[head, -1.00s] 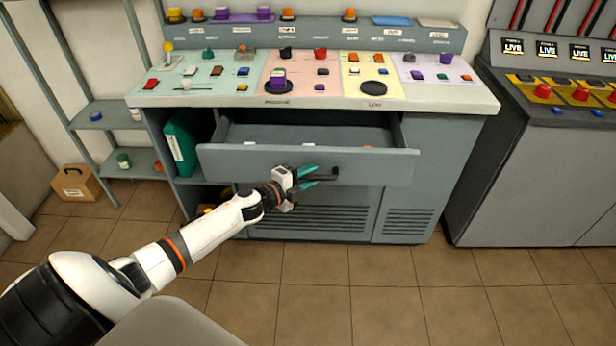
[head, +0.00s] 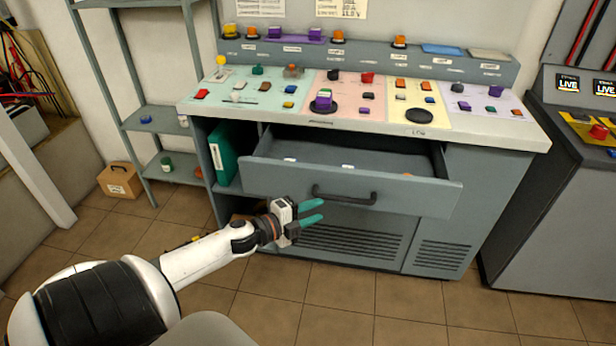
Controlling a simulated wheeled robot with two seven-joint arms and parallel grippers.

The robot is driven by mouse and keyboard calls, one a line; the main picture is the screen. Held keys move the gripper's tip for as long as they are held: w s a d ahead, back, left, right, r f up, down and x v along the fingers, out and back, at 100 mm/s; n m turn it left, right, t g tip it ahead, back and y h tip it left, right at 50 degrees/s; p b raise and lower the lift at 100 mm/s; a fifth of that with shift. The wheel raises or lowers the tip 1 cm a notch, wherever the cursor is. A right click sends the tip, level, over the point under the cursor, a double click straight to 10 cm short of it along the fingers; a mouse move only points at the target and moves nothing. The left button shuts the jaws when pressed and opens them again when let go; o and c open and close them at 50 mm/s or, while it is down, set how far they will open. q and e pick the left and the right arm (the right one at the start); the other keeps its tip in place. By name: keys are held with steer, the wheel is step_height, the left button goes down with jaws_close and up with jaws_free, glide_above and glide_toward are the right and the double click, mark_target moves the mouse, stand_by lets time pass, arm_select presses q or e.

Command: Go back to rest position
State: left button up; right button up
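My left gripper (head: 312,212) is in the lower middle of the head view. Its two teal fingers are apart with nothing between them. It hangs in front of the open drawer (head: 265,180), below and left of the dark drawer handle (head: 345,197), and appears clear of it. My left arm reaches in from the lower left, stretched forward. My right gripper is not in view.
The grey console (head: 460,128) has several buttons and knobs on its top. Its drawer sticks out, with small items inside. A shelf rack (head: 155,118) and a cardboard box (head: 119,180) stand left. A dark cabinet (head: 560,200) stands right. Tiled floor in front is clear.

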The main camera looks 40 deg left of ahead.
arm_select(q)
steer(key=shift+s+a+r, duration=0.1)
steer(key=shift+s+a, duration=0.05)
steer(key=shift+s, duration=0.45)
steer(key=s+a+f+n+g+y+p, duration=0.1)
steer(key=s+f+n+g+y, duration=0.4)
steer(key=f, duration=1)
steer(key=s+f+n+g+p, duration=0.1)
steer(key=s+f+n+g, duration=0.1)
steer(key=s+f+n, duration=0.9)
steer(key=s+d+f+g, duration=0.4)
steer(key=s+d+f, duration=0.4)
steer(key=s, duration=0.4)
steer(key=s+d+f+g+h+p, duration=0.1)
steer(key=s+d+f+g, duration=0.3)
steer(key=s+d+f, duration=0.5)
steer(key=s+f, duration=0.1)
steer(key=s, duration=0.2)
steer(key=shift+f+n, duration=0.15)
steer(key=shift+n, duration=0.25)
